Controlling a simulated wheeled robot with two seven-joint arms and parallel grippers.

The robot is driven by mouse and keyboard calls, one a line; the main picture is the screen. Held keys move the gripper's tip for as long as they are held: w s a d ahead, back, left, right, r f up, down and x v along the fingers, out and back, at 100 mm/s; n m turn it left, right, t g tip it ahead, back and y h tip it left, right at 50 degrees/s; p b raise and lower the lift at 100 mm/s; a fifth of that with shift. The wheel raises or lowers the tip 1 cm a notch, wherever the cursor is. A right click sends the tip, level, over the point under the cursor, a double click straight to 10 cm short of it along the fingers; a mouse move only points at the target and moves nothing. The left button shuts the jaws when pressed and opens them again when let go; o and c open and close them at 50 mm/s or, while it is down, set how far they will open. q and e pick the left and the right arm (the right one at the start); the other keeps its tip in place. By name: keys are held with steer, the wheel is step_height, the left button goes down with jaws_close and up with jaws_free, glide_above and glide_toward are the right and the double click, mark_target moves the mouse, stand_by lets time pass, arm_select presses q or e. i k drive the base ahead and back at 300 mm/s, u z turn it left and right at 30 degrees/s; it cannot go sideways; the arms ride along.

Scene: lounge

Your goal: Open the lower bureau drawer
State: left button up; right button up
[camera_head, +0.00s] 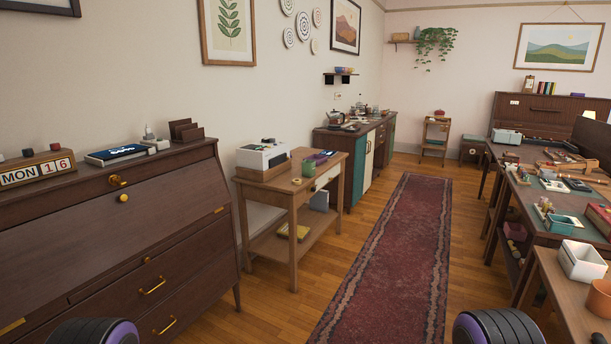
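The dark brown wooden bureau (130,230) stands along the wall at the left, with a slanted front that is shut. Below the slanted front are two drawers with brass handles. The upper drawer handle (153,286) sits above the lower drawer handle (165,326). The lower drawer (190,308) is near the bottom edge of the view and looks flush with the front. Its left part is cut off or hidden by my own arm. Neither gripper shows; only dark, purple-ringed parts of my arms appear at the bottom edge.
A wooden side table (300,192) with a white-topped machine (262,156) stands just beyond the bureau. A red runner rug (395,250) lies on the clear wooden floor ahead. Cluttered work tables (545,230) line the right side. A calendar block (38,170) sits on the bureau.

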mark_target(159, 323)
steer(key=u, duration=0.35)
steer(key=i, duration=1.45)
